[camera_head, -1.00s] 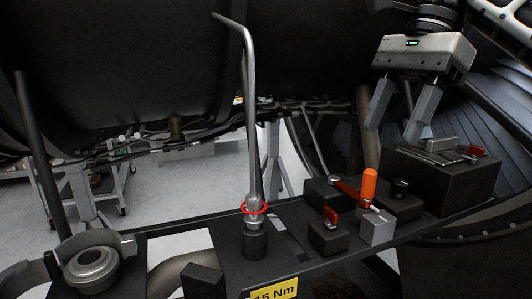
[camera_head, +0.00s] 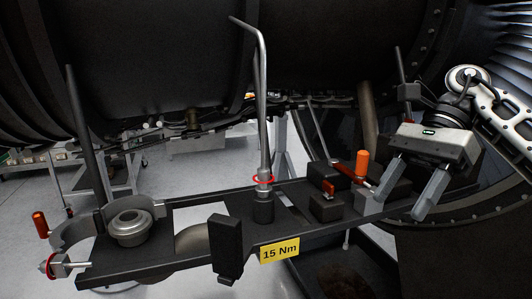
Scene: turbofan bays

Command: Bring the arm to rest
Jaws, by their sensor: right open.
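My right gripper (camera_head: 405,203) hangs at the right of the head view, its arm (camera_head: 495,110) coming in from the right edge. Its two grey fingers point down and are spread apart, with nothing seen between them. It is in front of the right end of the dark tool tray (camera_head: 190,250) and hides part of what stands there. My left gripper is not in view.
A bent grey rod with a red ring (camera_head: 264,181) stands upright mid-tray. An orange-handled tool (camera_head: 362,163) and dark blocks (camera_head: 325,207) lie near the gripper. A round metal fitting (camera_head: 131,226) sits left. A yellow "15 Nm" label (camera_head: 280,250) marks the front. The dark engine casing (camera_head: 180,60) fills the back.

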